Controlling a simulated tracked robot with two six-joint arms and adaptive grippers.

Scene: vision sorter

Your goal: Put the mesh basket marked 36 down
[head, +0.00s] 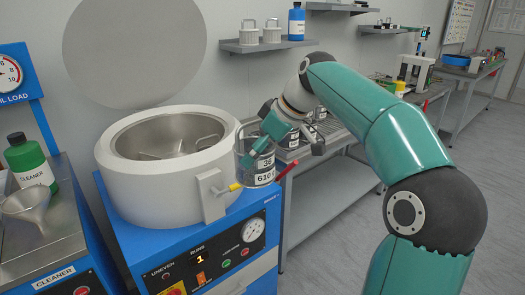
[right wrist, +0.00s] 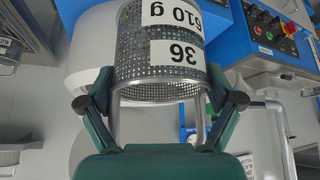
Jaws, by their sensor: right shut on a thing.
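The mesh basket marked 36 (head: 264,171), also labelled 610 g, hangs upright in the air at the right front of the round white machine (head: 118,180). My right gripper (head: 262,133) is shut on it from above, at its handle. In the right wrist view the basket (right wrist: 160,68) fills the space between the fingers of the gripper (right wrist: 160,90), its label facing the camera upside down. The machine's round lid (head: 135,45) is up, and its steel drum (head: 170,148) is open, with dividers inside. The drum floor is partly hidden. My left gripper is not in view.
More baskets (head: 310,133) stand on the steel bench behind my right gripper, partly hidden. Two pale canisters (head: 271,32) and a blue bottle (head: 297,21) stand on the wall shelf. A yellow-tipped lever (head: 235,187) and a red handle (head: 286,171) stick out near the basket.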

